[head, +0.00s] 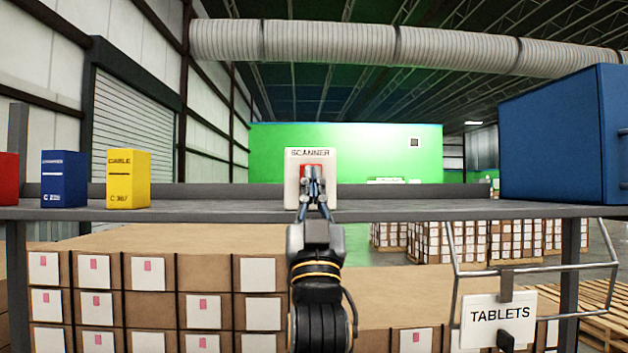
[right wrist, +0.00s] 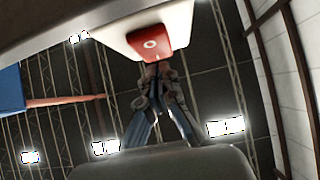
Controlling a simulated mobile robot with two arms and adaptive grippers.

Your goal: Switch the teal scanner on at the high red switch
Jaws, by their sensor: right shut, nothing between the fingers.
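A white plate lettered SCANNER (head: 293,190) stands upright at the shelf, with a red switch (head: 306,169) on it. In the right wrist view the red switch (right wrist: 150,42) bears a pale ring mark, and the white plate (right wrist: 183,20) is around it. My right gripper (head: 314,178) is shut and empty, its fingertips in front of the switch's lower part. In the right wrist view the fingertips (right wrist: 153,72) are at the switch's lower edge; I cannot tell whether they touch. I cannot make out a teal scanner body. My left gripper is not in view.
The grey shelf (head: 230,209) crosses the view. A blue carton (head: 64,180), a yellow carton (head: 128,180) and a red box (head: 8,180) stand left; a large blue box (head: 552,140) stands right. A wire basket labelled TABLETS (head: 500,318) hangs lower right. Stacked cartons (head: 150,245) lie below.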

